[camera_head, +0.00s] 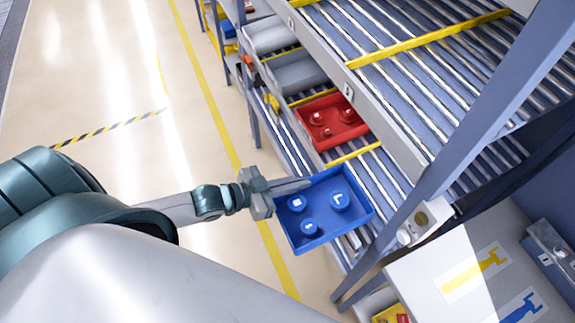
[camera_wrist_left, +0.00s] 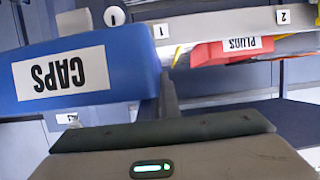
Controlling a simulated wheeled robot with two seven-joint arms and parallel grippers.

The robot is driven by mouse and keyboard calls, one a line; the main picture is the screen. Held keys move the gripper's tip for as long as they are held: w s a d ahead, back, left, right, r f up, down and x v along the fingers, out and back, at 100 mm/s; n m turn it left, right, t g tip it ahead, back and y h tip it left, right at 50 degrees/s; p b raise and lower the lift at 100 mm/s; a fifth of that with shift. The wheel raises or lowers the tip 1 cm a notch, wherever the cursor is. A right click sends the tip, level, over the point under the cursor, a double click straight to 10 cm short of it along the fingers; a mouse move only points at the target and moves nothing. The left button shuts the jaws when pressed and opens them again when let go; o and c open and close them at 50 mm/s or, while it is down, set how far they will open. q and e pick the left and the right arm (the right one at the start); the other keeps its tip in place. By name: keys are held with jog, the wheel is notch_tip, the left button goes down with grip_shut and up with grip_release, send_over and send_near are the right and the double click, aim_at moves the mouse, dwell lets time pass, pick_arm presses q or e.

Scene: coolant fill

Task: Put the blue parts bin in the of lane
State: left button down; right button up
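In the left wrist view a dark finger (camera_wrist_left: 168,100) touches the bin's corner. Whether the bin rests on the rollers is unclear. My right gripper is not in view.
A red bin (camera_head: 345,127) with red parts sits in the adjoining lane; its PLUGS label shows in the wrist view. Grey bins (camera_head: 294,74) stand farther up. A rack post (camera_head: 450,150) and a grey table (camera_head: 440,270) are close on the right. The aisle floor is clear.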

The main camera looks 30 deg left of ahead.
pick_arm(q)
jog(key=w+d, duration=0.3)
jog(key=w, duration=0.1)
jog(key=w+d, duration=0.3)
jog(key=w, duration=0.1)
jog(key=w+d+r, duration=0.1)
jog(key=w+d, duration=0.2)
jog(key=w, duration=0.1)
jog(key=shift+w, duration=0.15)
jog(key=w+d, duration=0.1)
jog(key=w, duration=0.1)
jog(key=w+d, duration=0.2)
jog(key=shift+w+d+r+b, duration=0.1)
jog(key=shift+w+r+b, duration=0.05)
jog(key=shift+w+b, duration=0.15)
jog(key=shift+f+b, duration=0.95)
jog(key=shift+f, duration=0.5)
jog(key=c, duration=1.9)
grip_release()
